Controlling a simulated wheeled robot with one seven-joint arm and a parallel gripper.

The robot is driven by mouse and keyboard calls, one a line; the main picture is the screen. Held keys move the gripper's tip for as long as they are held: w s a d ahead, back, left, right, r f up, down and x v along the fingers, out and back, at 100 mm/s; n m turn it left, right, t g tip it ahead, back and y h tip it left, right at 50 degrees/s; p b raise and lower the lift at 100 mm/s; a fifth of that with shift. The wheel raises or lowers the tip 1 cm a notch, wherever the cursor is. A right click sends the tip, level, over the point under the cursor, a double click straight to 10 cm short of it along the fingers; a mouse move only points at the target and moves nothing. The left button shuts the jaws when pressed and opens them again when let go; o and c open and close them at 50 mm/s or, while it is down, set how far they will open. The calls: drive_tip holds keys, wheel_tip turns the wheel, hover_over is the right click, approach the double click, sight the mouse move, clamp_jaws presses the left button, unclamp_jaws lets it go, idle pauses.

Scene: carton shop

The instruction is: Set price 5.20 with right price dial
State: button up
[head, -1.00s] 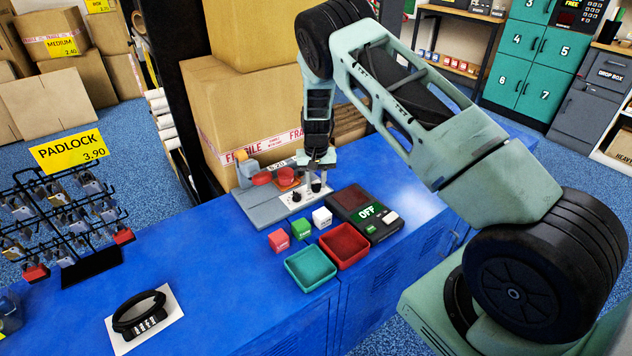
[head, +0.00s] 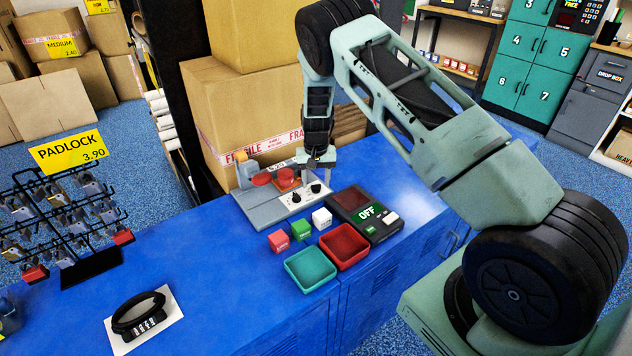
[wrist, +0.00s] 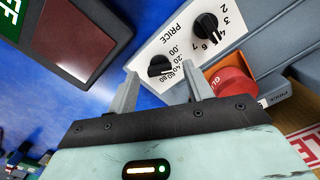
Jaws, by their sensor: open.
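The right price dial (wrist: 160,66), a black knob, sits on a white panel marked PRICE (wrist: 180,40), with .00, .20 and further values beside it. In the wrist view it lies between my open fingertips (wrist: 160,84). Which value its pointer meets is too small to tell. The other dial (wrist: 207,25), with whole numbers around it, is at the upper right. In the head view my gripper (head: 318,166) is above the right dial (head: 316,188), apart from it. The left dial (head: 296,198) shows beside it. A small price display (head: 277,165) ends in 20; its first digit is unclear.
A red button (wrist: 232,85) on an orange base is close to one finger in the wrist view. In front of the grey machine (head: 262,210) are coloured cubes (head: 300,229), teal (head: 310,268) and red trays (head: 345,240), and a device reading OFF (head: 366,212). Cartons (head: 250,110) stand behind.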

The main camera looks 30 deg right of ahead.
sight(316, 185)
wheel_tip(316, 185, up, 17)
drive_tip(key=b, duration=0.1)
drive_tip(key=shift+f+b, duration=0.2)
drive_tip(key=shift+b, duration=0.1)
drive_tip(key=shift+a, duration=0.1)
